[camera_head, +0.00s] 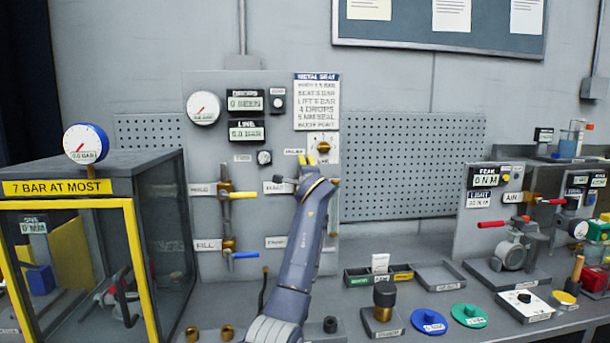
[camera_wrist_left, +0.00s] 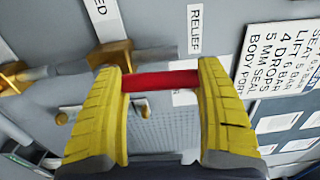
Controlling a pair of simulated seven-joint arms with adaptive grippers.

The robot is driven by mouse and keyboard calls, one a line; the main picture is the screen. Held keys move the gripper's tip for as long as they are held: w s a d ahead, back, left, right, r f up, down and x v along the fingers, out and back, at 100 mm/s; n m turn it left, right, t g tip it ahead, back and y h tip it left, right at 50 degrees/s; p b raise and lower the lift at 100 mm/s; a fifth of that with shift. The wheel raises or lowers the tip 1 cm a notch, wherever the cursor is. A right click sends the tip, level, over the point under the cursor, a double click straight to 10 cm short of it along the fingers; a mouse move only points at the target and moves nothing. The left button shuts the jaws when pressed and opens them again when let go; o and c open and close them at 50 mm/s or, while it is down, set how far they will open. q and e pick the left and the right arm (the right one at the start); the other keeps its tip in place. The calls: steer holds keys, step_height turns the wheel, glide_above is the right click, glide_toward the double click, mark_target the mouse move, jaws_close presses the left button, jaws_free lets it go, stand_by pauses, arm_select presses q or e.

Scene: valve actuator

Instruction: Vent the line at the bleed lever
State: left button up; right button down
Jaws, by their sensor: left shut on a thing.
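My left gripper (camera_head: 306,160) is up against the grey valve panel (camera_head: 205,140), its arm rising from the bottom middle. In the left wrist view its yellow fingers (camera_wrist_left: 160,80) are shut on a red lever handle (camera_wrist_left: 160,80), which spans the gap between them. A brass valve body (camera_wrist_left: 112,56) is just left of the handle, near a label ending in "ED" and a "RELIEF" label (camera_wrist_left: 195,30). In the head view the gripper hides this lever. The line display (camera_head: 246,131) appears to read 0.0 bar. My right gripper is not in view.
A yellow lever (camera_head: 243,195) and a blue lever (camera_head: 244,254) are on the panel left of my arm. A glass cabinet with a yellow frame (camera_head: 70,204) stands at left. Small trays (camera_head: 440,276) and a pump-like fixture (camera_head: 512,250) occupy the bench at right.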

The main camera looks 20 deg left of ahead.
arm_select(q)
steer(key=shift+w+d, duration=0.1)
steer(key=shift+d, duration=0.15)
steer(key=o, duration=1.1)
steer(key=shift+c, duration=0.2)
steer(key=o, duration=0.6)
steer(key=shift+f, duration=0.1)
steer(key=shift+w+d, duration=0.15)
steer(key=shift+w, duration=0.05)
steer(key=shift+s, duration=0.2)
steer(key=v, duration=1.1)
steer(key=shift+s+d, duration=0.2)
steer(key=shift+s, duration=0.1)
